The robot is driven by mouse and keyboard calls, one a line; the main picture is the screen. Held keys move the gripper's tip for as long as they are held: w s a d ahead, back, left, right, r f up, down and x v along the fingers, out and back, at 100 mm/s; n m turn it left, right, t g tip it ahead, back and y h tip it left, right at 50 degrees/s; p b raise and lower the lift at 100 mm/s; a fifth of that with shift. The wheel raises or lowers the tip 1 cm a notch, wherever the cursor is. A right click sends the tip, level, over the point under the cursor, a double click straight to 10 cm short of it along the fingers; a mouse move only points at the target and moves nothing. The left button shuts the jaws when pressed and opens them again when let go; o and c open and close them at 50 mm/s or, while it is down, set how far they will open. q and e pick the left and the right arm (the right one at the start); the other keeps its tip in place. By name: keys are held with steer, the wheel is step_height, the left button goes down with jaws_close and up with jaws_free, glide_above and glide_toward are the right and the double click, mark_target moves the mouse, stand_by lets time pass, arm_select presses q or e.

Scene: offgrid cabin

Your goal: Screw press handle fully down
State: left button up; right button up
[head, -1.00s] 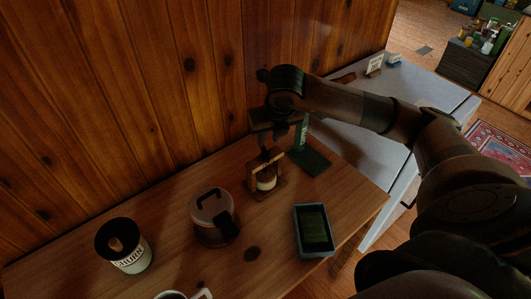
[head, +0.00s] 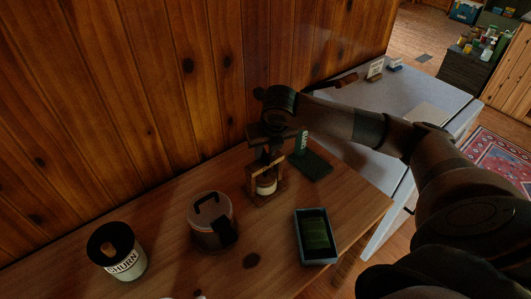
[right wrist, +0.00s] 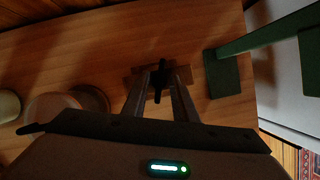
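The small wooden screw press (head: 266,188) stands upright on the wooden counter, with a pale round block inside its frame. My right gripper (head: 266,150) points down right over the press, and its body hides most of the press top in the head view. In the right wrist view the dark press handle (right wrist: 160,80) lies between the two fingers of my right gripper (right wrist: 160,76). The fingers look apart, with a narrow gap on each side of the handle. My left gripper is not in view.
A lidded glass pot (head: 211,222) and a churn crock (head: 117,250) stand left of the press on the counter (head: 170,270). A blue-rimmed tray (head: 299,228) is in front right. A green stand (head: 312,165) is close by on the right. The wood wall is behind.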

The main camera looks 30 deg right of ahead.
jaws_close()
steer(key=shift+a+f+m+h+b, duration=0.15)
steer(key=shift+m+h+b, duration=0.15)
steer(key=shift+m, duration=0.7)
steer(key=shift+m+g+h, duration=0.3)
steer(key=shift+m, duration=0.4)
steer(key=shift+w+m, duration=0.1)
steer(key=shift+m, duration=0.6)
steer(key=shift+m+g+h, duration=0.4)
steer(key=shift+m+h, duration=0.1)
steer(key=shift+m, duration=0.5)
steer(key=shift+r, duration=0.2)
